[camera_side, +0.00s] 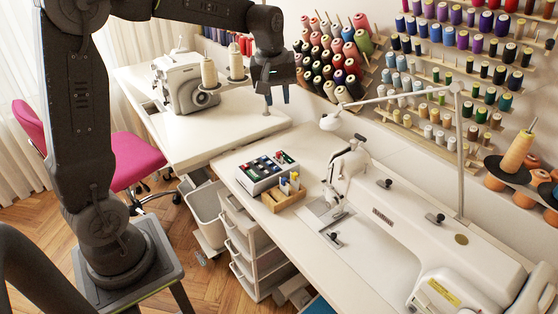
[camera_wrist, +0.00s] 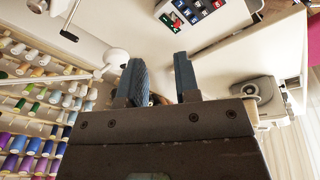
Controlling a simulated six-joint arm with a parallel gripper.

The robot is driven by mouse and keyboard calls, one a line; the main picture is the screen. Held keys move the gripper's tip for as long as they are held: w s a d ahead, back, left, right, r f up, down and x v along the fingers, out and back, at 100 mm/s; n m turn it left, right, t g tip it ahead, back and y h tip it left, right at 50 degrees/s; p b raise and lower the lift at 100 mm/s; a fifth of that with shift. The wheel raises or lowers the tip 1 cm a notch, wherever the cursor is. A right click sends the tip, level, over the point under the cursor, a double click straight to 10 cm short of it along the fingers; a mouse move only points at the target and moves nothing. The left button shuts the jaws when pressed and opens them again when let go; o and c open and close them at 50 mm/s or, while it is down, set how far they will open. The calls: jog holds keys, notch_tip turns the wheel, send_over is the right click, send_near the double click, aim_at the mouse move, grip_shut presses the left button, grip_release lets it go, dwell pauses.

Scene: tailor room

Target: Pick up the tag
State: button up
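I cannot make out a tag for certain in either view. My gripper (camera_side: 277,98) hangs over the right edge of the far white table, fingers down. In the wrist view, my gripper (camera_wrist: 158,62) shows two blue-grey fingers standing apart with a clear gap between them. White tabletop shows through the gap. A small brownish patch shows low between the fingers, mostly hidden by the gripper body, and I cannot tell what it is.
A smaller machine (camera_side: 185,82) and thread cones (camera_side: 237,62) stand on the far table. Spools (camera_side: 335,60) line the wall.

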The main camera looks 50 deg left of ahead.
jog(key=w+a+f+n+g, duration=0.1)
jog(key=w+a+f+n, duration=0.2)
jog(key=w+a+f, duration=0.2)
jog(key=n+g, duration=0.1)
jog(key=n, duration=0.3)
send_over(279, 152)
jog(key=shift+h, duration=0.3)
notch_tip(279, 152, down, 17)
jog(key=shift+w+a+r, duration=0.1)
jog(key=shift+a, duration=0.05)
jog(key=shift+d+f, duration=0.2)
jog(key=shift+f, duration=2.55)
grip_shut()
